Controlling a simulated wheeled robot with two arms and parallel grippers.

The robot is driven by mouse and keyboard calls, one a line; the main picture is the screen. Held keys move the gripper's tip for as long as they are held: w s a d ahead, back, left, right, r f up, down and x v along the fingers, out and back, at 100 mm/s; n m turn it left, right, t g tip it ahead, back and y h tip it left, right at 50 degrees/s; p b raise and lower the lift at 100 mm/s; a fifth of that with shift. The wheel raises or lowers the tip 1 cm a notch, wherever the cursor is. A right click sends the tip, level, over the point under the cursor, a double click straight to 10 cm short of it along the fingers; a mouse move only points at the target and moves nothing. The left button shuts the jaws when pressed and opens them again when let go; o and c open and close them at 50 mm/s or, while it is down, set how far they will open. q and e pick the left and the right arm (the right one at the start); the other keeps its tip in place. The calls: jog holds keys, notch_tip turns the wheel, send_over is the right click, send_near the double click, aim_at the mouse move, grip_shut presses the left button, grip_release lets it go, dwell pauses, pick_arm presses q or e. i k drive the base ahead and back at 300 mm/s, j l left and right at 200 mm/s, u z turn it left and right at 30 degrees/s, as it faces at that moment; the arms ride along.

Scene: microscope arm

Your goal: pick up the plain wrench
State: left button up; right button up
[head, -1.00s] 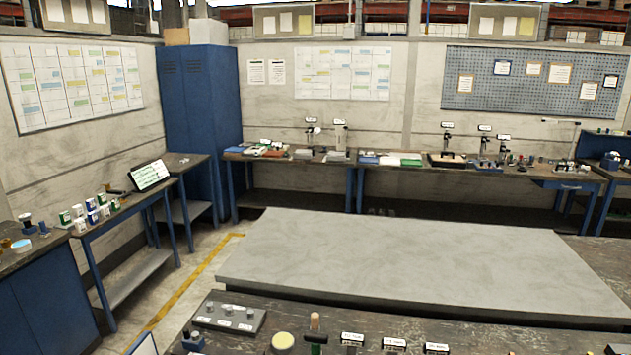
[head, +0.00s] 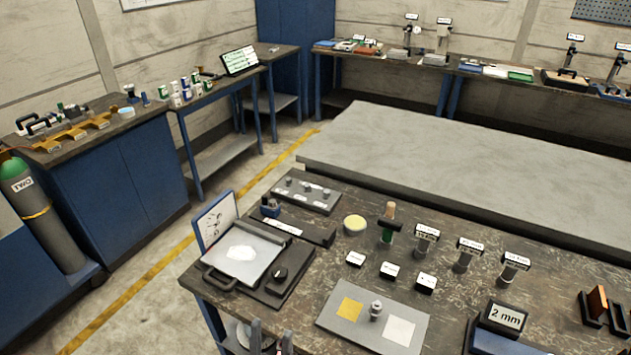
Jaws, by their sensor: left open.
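I cannot make out a wrench in the head view. My left gripper (head: 271,338) shows at the bottom edge, with two upright fingers apart and nothing visible between them. It is in front of the near edge of the dark workbench (head: 465,215). The rest of it is cut off by the frame. My right gripper is not in view.
The workbench holds a hinged device with a pale pad (head: 241,252), a grey plate (head: 378,322), small labelled blocks, labelled stands (head: 425,239) and a "2 mm" sign (head: 505,317). A gas cylinder (head: 45,215) stands at left. Open floor lies between the benches.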

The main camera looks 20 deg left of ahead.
aim_at(389, 226)
jog(key=i+j, duration=0.1)
jog(key=j, duration=0.35)
jog(key=i+j, duration=0.1)
jog(key=j, duration=0.3)
jog(key=j+u, duration=0.1)
jog(key=j, duration=0.35)
jog(key=i+j, duration=0.15)
jog(key=j, duration=0.3)
